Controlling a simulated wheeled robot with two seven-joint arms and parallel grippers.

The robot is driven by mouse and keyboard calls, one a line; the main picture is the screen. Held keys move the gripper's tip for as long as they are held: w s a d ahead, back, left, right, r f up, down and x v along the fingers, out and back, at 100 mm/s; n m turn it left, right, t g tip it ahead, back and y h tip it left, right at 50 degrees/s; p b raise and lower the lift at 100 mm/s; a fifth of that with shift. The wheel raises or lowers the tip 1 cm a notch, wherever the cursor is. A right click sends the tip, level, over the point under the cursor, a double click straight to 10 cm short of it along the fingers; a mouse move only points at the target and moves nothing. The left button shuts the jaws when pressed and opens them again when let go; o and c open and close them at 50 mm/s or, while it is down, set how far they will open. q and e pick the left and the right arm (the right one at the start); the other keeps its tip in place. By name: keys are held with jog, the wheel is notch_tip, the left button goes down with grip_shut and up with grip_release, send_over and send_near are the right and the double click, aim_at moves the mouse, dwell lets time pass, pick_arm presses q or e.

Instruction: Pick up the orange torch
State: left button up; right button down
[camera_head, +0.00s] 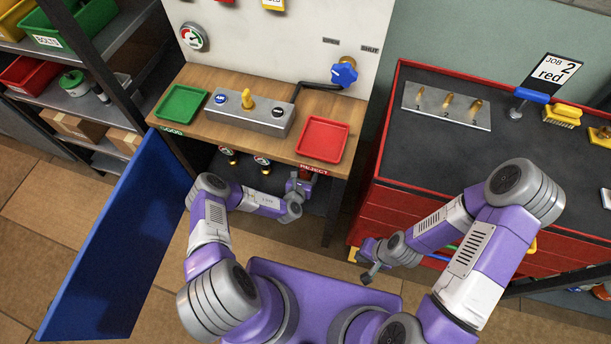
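I cannot make out an orange torch for sure in the head view. My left gripper (299,186) is at the front of the wooden bench, just below its right end and the REJECT label. A small dark red patch shows beside its fingers, too small to identify. My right gripper (369,272) hangs low in front of the red cabinet's left corner, with nothing seen in it. Both grippers are too small and turned to show whether their fingers are apart.
The wooden bench (276,86) carries a green tray (181,104), a grey block (250,112) and a red tray (323,139). A blue door (125,235) stands open at left. The red cabinet (365,210) is at right. Shelves with bins stand far left.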

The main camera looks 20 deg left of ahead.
pick_arm(q)
jog(key=shift+r, duration=0.1)
grip_shut()
dwell(0.3)
